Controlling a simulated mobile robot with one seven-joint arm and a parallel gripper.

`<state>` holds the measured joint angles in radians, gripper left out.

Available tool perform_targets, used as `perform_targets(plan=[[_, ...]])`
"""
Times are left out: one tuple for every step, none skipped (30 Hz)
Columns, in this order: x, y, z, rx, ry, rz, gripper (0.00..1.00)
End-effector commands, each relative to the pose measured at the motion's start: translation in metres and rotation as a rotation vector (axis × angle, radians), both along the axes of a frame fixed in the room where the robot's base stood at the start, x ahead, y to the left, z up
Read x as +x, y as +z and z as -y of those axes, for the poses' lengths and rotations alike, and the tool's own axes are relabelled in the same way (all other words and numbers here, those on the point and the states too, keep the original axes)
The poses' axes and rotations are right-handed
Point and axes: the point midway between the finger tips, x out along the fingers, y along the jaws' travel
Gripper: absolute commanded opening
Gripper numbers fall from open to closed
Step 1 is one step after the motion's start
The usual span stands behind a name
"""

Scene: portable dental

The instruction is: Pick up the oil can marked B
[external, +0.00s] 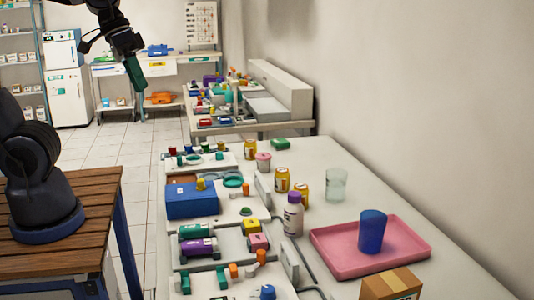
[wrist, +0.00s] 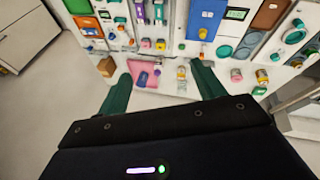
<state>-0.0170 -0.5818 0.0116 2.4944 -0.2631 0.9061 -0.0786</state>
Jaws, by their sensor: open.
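Several small yellow cans stand on the white table in the external view: one at the back (external: 250,149), one in the middle (external: 282,179) and one just in front of it (external: 302,195). Their markings are too small to read, so I cannot tell which is B. In the wrist view, a yellow can (wrist: 181,72) shows between my fingers, far below. My gripper (external: 135,76) is high at the upper left, well away from the cans. Its green fingers (wrist: 163,77) are spread wide with nothing between them.
A pink tray (external: 338,262) holds a blue cup (external: 372,231). A clear glass (external: 336,184), a purple-capped white bottle (external: 293,215), a pink-and-white container (external: 263,162) and a cardboard box (external: 390,284) stand near the cans. Dental units and a blue box (external: 192,201) crowd the left side.

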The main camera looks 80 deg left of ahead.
Motion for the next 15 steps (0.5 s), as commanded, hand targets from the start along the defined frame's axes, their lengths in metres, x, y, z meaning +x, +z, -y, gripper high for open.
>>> perform_targets(plan=[[0.012, -0.004, 0.005, -0.048, 0.036, -0.022, 0.68], [0.019, -0.005, 0.008, -0.079, 0.060, -0.033, 0.68], [0.027, -0.008, 0.012, -0.120, 0.092, -0.047, 0.68], [0.034, -0.009, 0.014, -0.149, 0.117, -0.058, 0.68], [0.041, -0.011, 0.017, -0.178, 0.142, -0.068, 0.68], [0.050, -0.013, 0.020, -0.218, 0.178, -0.082, 0.68], [0.058, -0.015, 0.022, -0.246, 0.204, -0.093, 0.68], [0.065, -0.017, 0.024, -0.275, 0.231, -0.104, 0.68], [0.074, -0.020, 0.027, -0.312, 0.269, -0.118, 0.68], [0.081, -0.023, 0.029, -0.340, 0.298, -0.130, 0.68], [0.089, -0.025, 0.030, -0.367, 0.325, -0.141, 0.68], [0.099, -0.028, 0.032, -0.403, 0.364, -0.155, 0.68], [0.106, -0.031, 0.033, -0.430, 0.394, -0.167, 0.68], [0.114, -0.034, 0.034, -0.456, 0.423, -0.178, 0.68], [0.124, -0.038, 0.035, -0.490, 0.464, -0.193, 0.68]])
